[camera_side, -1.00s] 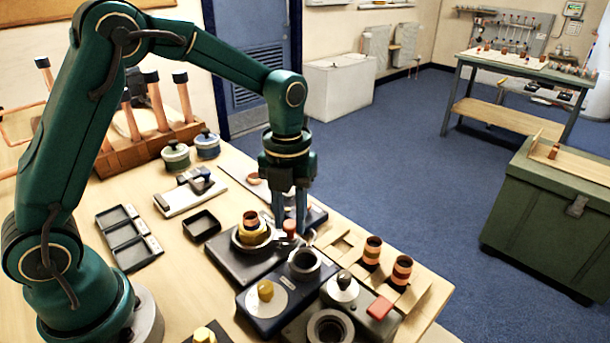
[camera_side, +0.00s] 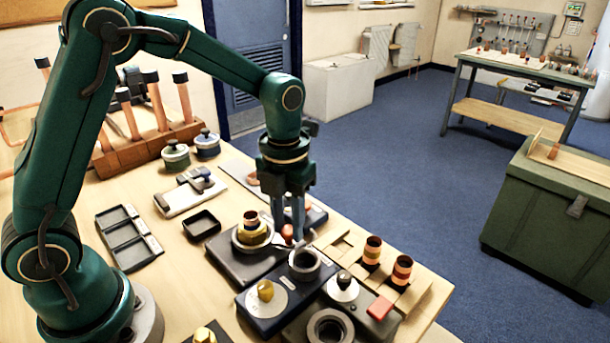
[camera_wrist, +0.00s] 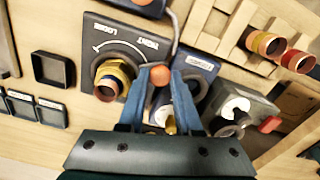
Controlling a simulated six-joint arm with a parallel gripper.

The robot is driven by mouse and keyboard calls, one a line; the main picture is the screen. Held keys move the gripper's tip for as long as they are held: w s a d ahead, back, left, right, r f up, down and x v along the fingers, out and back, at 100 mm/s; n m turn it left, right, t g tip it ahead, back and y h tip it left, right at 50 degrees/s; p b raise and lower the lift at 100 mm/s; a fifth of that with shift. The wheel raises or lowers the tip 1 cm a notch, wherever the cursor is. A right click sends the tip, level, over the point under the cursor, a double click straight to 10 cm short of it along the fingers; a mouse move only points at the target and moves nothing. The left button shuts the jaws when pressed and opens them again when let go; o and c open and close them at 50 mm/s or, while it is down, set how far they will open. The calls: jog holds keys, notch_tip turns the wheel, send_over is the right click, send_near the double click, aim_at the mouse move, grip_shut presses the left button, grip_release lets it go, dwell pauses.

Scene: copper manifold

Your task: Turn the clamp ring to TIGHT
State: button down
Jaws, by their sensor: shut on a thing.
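The clamp ring (camera_side: 238,245) sits around a brass nut (camera_side: 252,236) on a dark base plate (camera_side: 232,262). In the wrist view the plate (camera_wrist: 88,40) carries the words LOOSE and TIGHT with a curved line, and the brass nut (camera_wrist: 122,70) is left of my fingers. My gripper (camera_wrist: 159,82) is shut on the copper-red knob (camera_wrist: 160,74) of the ring's handle. The knob is on the TIGHT side of the plate, just below that word in the wrist view. In the side view my gripper (camera_side: 287,228) reaches down to the knob (camera_side: 288,232) right of the nut.
A blue block with a dark round socket (camera_side: 304,262) and a yellow knob (camera_side: 265,290) stands close in front. A wooden rack with copper-banded fittings (camera_side: 372,250) is to the right. A small black tray (camera_side: 201,225) is to the left. A thin grey hooked part passes near my fingers.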

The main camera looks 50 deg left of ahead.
jog(key=c, duration=0.6)
grip_release()
jog(key=shift+r, duration=0.15)
jog(key=shift+r, duration=2.45)
